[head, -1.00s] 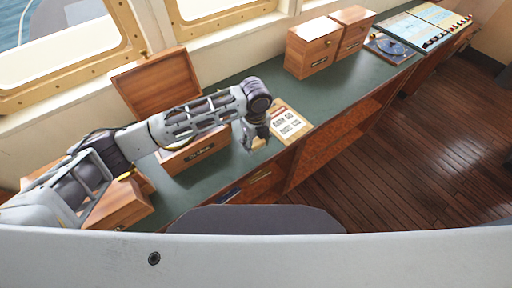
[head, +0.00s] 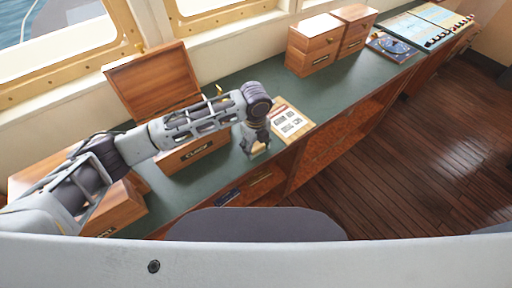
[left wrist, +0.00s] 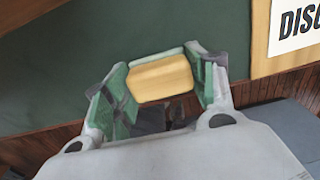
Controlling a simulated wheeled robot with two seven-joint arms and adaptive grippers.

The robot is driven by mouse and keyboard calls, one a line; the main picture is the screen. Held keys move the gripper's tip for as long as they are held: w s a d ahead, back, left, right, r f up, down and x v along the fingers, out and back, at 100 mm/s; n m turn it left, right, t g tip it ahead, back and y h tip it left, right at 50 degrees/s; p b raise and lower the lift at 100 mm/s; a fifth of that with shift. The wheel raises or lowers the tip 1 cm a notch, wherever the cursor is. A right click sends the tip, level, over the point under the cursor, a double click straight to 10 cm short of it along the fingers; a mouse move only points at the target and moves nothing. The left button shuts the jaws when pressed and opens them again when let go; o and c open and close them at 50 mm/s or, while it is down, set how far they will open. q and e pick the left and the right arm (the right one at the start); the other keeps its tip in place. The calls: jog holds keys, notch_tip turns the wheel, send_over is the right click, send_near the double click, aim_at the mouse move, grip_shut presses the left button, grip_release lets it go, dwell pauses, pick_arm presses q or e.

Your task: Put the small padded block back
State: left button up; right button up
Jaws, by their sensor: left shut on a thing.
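My left gripper (head: 256,150) is above the green counter top near its front edge, to the right of an open wooden box (head: 198,152). In the left wrist view, the left gripper (left wrist: 165,85) is shut on a small yellow-tan padded block (left wrist: 160,78) with a pale green edge, held between its two fingers. The block is too small to make out clearly in the head view. The open box has its lid (head: 152,80) raised at the back and a label on its front. Its inside is mostly hidden by my arm. My right gripper is not in view.
A printed card (head: 290,121) lies on the green counter (head: 245,80) just right of the gripper. Two closed wooden boxes (head: 314,45) stand farther back. Another wooden box (head: 122,208) is at the near left. A grey seat top (head: 255,224) is in front.

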aim_at(256, 145)
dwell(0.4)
pick_arm(q)
jog(key=o, duration=1)
jog(key=shift+f, duration=0.1)
jog(key=shift+o, duration=0.2)
jog(key=shift+r, duration=0.2)
jog(key=shift+r+p, duration=2.45)
jog(key=shift+p, duration=0.35)
notch_tip(256, 145, up, 7)
